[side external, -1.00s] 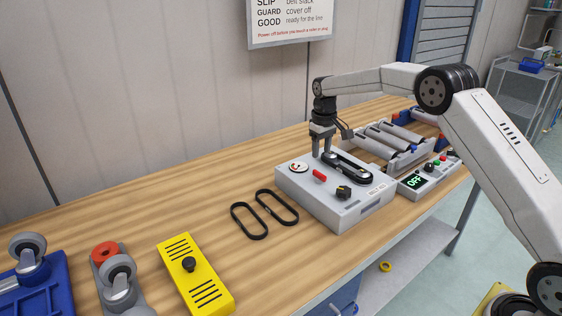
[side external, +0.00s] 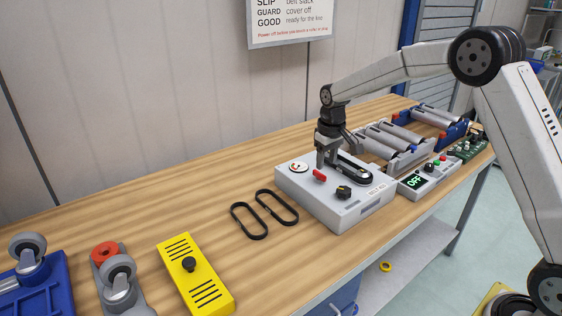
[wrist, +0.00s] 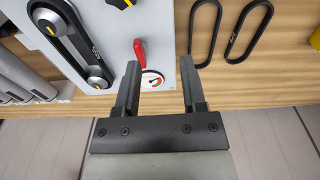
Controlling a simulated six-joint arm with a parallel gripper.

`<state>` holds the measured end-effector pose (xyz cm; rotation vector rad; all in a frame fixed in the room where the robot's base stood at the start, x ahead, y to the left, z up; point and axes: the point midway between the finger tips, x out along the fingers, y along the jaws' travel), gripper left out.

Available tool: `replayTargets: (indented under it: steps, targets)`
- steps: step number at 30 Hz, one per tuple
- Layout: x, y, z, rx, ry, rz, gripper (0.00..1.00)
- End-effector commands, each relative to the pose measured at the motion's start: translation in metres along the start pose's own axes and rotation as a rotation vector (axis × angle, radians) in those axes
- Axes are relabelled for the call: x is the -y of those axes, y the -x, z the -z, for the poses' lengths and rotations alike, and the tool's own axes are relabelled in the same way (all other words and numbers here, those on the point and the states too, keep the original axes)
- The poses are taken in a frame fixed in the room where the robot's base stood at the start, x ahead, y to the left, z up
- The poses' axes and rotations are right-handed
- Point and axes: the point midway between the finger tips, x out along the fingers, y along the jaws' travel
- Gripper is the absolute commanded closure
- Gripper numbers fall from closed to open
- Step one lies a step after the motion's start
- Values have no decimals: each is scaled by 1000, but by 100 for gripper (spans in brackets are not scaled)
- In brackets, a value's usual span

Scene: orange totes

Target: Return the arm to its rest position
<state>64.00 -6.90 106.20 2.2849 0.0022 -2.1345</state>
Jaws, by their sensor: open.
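My gripper (side external: 327,153) is above the left back part of a grey machine box (side external: 345,215), near its round gauge (side external: 298,167) and red lever (side external: 319,175). In the wrist view my gripper (wrist: 161,85) has its two fingers apart with nothing held between them. The red lever (wrist: 140,54) and gauge (wrist: 152,79) show between or just beside the fingers in that view. A black belt (side external: 348,169) lies around two pulleys on top of the box. Whether a fingertip touches the box cannot be told.
Two loose black belts (side external: 249,221) lie left of the box. A yellow cover (side external: 195,275) and grey caster parts (side external: 119,285) sit at front left. Rollers (side external: 385,140) and a control box reading OFF (side external: 415,182) stand right. The back left of the wooden bench (side external: 160,215) is clear.

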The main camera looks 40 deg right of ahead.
Motion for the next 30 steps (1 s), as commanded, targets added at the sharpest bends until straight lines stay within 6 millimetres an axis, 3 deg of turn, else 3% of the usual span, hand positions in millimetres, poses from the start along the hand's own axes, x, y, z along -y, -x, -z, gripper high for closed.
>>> replayTargets:
  steps: [14, 30]
  targets:
    - [39, 5, -95, -72, -4, -2, 47]
    - [69, -6, -222, -148, -10, 6, 47]
